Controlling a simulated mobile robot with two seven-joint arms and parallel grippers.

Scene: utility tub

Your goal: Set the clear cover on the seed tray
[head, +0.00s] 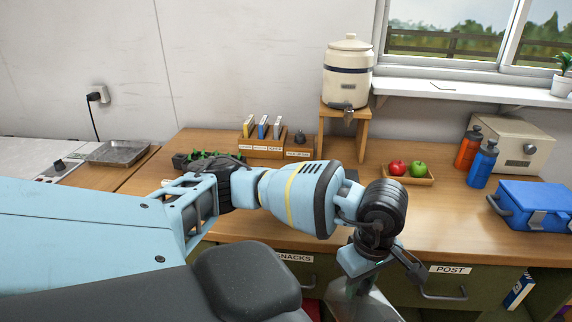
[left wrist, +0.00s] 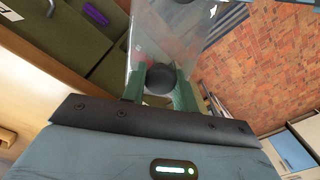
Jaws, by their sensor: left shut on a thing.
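The seed tray (head: 183,163) is dark with small green seedlings. It sits on the wooden counter at the left in the head view, partly hidden behind my left arm. My left gripper (head: 362,286) points down in front of the counter's drawers. It is shut on the clear cover (head: 368,306), which is see-through and cut off by the bottom edge of the head view. In the left wrist view the cover (left wrist: 172,35) extends beyond the fingers (left wrist: 160,92), with a round black knob (left wrist: 161,78) between them. My right gripper is not in view.
A wooden card box (head: 262,147) stands behind the seed tray. A dispenser (head: 348,75) stands on a wooden stand. A fruit tray (head: 408,178), two bottles (head: 482,163) and a blue box (head: 535,207) are to the right. The front middle-right counter (head: 450,225) is clear.

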